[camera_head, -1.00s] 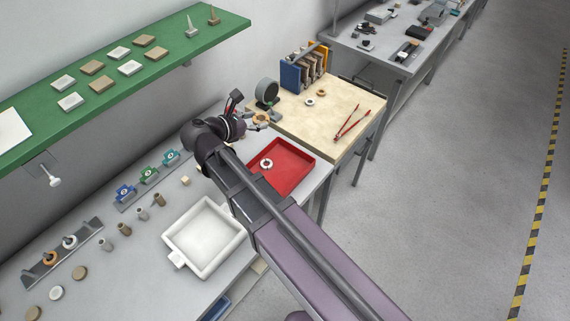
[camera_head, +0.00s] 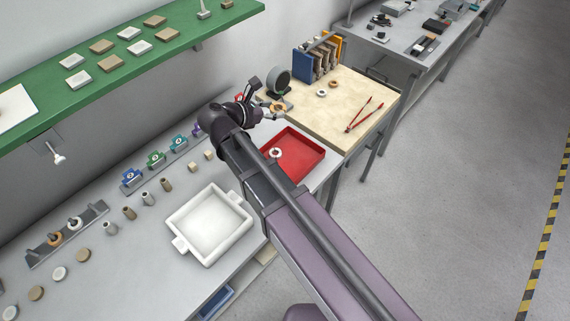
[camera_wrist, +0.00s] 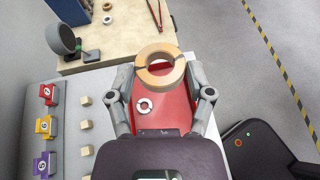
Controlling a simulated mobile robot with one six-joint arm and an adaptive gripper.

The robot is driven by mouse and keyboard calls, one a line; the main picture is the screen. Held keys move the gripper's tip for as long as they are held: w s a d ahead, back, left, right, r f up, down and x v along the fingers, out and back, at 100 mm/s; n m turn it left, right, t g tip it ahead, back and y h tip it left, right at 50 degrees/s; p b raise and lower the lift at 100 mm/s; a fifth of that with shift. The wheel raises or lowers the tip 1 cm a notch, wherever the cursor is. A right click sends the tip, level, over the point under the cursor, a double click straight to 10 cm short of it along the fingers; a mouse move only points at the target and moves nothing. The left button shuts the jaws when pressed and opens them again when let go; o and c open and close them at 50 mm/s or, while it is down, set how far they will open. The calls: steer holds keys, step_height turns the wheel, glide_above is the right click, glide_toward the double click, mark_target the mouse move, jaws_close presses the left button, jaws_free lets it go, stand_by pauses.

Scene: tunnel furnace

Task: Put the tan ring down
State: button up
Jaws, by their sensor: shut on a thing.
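The tan ring (camera_wrist: 159,70) is held between the two fingers of my gripper (camera_wrist: 160,78) in the wrist view. In the head view my gripper (camera_head: 277,107) is near the left front edge of the beige tabletop (camera_head: 345,97), and the tan ring there is small and partly hidden. In the wrist view the ring overlaps the far part of the red tray (camera_wrist: 170,108) and the edge of the beige top. I cannot tell its exact height. A white ring (camera_head: 276,153) lies in the red tray.
A white tray (camera_head: 243,206) stands left of my arm. Two small rings (camera_head: 322,93) (camera_head: 334,85), red tongs (camera_head: 364,114) and a round grey device (camera_head: 279,79) are on the beige top, which has bare room in its middle. A green shelf (camera_head: 110,70) hangs above the bench.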

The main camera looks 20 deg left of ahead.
steer(key=w+d+f+m+g+h+b, duration=0.1)
steer(key=w+d+f+m+b, duration=0.1)
steer(key=f+b, duration=0.6)
steer(key=w+d+f+m+g+h+b, duration=0.2)
steer(key=w+d+f+b, duration=0.3)
steer(key=f+b, duration=0.4)
steer(key=shift+w+d+f+h, duration=0.3)
steer(key=shift+w+f, duration=0.2)
steer(key=shift+f, duration=0.15)
steer(key=shift+f+b, duration=0.15)
steer(key=shift+b, duration=0.15)
steer(key=b, duration=0.6)
glide_above(313, 157)
steer(key=s+a, duration=0.3)
steer(key=a, duration=0.1)
steer(key=f, duration=0.6)
steer(key=shift+d, duration=0.25)
steer(key=shift+f+b, duration=1.9)
steer(key=shift+f, duration=0.15)
steer(key=o, duration=1.1)
